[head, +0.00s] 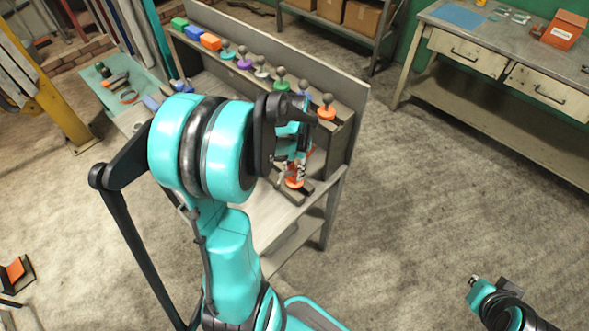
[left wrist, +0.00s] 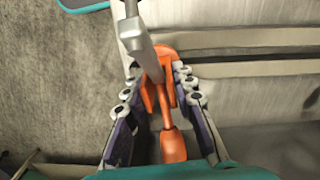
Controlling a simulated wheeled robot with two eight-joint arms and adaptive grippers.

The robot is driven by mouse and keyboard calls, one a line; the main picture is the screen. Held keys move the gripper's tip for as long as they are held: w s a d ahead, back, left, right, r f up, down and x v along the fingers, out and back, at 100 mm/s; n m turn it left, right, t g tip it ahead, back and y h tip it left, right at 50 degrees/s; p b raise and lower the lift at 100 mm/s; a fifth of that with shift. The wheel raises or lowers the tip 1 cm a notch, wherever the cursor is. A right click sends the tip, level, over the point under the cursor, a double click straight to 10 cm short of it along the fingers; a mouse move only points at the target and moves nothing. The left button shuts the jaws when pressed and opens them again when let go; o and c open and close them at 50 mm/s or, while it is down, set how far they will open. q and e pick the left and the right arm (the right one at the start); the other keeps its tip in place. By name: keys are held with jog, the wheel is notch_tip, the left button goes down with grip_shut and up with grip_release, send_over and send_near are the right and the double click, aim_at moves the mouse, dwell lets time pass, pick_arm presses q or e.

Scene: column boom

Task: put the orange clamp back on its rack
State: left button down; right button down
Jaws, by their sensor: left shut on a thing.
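The orange clamp (left wrist: 172,140) is between the fingers of my left gripper (left wrist: 160,105) in the left wrist view. Its orange handle points toward the wrist, and a grey metal bar (left wrist: 148,45) runs up from its orange head. In the head view my left gripper (head: 298,148) is shut on it over the right end of the grey bench; orange (head: 295,183) shows just below the fingers. I cannot tell whether the clamp touches the bench, nor pick out its rack for certain. My right gripper (head: 475,283) is at the lower right, its fingers unclear.
The grey bench (head: 268,215) has a raised ledge carrying several colored blocks and knobbed pieces, including an orange-based one (head: 326,111) close to my left gripper. A workbench with drawers (head: 500,65) stands at the upper right. The floor (head: 430,190) between is clear.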

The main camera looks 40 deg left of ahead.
pick_arm(q)
jog(key=shift+f+b, duration=0.7)
jog(key=shift+f, duration=0.2)
jog(key=c, duration=1.5)
grip_release()
jog(key=shift+r, duration=0.1)
jog(key=shift+c, duration=0.2)
jog(key=shift+r, duration=0.1)
jog(key=shift+r+p, duration=3)
jog(key=shift+r, duration=0.65)
jog(key=o, duration=0.6)
jog(key=shift+c, duration=0.2)
